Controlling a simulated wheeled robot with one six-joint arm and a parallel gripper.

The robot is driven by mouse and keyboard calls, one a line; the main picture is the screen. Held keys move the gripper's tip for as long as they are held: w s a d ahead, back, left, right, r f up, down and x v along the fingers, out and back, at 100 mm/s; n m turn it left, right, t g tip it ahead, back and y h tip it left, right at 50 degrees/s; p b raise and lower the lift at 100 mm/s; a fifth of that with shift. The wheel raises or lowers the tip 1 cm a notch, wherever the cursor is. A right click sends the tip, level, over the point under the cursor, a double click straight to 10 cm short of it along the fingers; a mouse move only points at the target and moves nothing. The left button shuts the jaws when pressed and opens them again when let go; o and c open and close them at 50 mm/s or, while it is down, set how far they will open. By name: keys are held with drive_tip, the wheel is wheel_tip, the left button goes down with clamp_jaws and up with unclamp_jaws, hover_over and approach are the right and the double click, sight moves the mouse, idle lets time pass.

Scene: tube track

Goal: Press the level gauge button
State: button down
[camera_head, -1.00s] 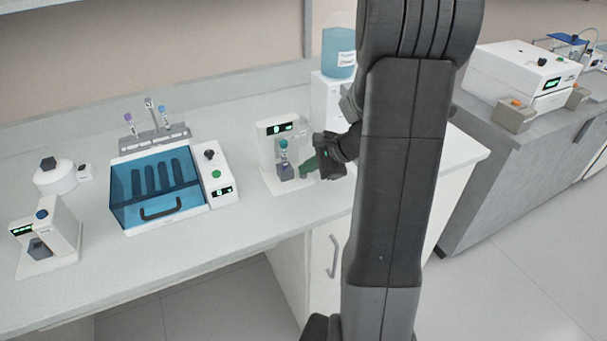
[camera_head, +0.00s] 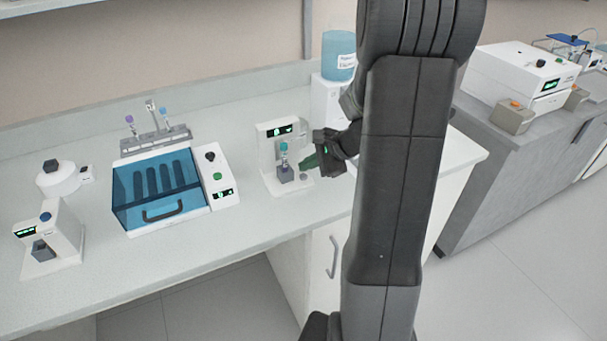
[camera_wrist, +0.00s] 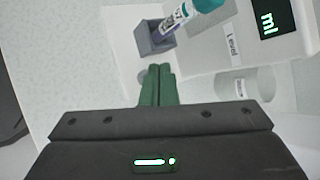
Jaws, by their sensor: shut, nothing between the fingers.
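The level gauge (camera_head: 268,150) is a white device with a dark display lit in green. A tube with a teal cap (camera_head: 284,147) stands in its grey holder (camera_head: 285,174). A small grey round button (camera_head: 304,177) shows on the base, right of the holder. My gripper (camera_head: 303,163) is shut and empty, its green fingers just above the button, apart from it. In the wrist view the shut fingertips (camera_wrist: 160,68) are below the holder (camera_wrist: 156,38) and tube (camera_wrist: 172,20). A grey round part, likely the button, shows at their left, partly hidden. The display there reads "ml".
A blue-lidded box device (camera_head: 160,190) stands left of the gauge. Another small white device (camera_head: 50,235) is at the far left. A white dispenser with a blue bottle (camera_head: 338,55) stands behind my gripper. Bare counter lies in front of the gauge.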

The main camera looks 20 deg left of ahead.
wheel_tip(320, 180, up, 5)
drive_tip(key=p, duration=0.4)
drive_tip(key=shift+d, duration=0.15)
idle(0.8)
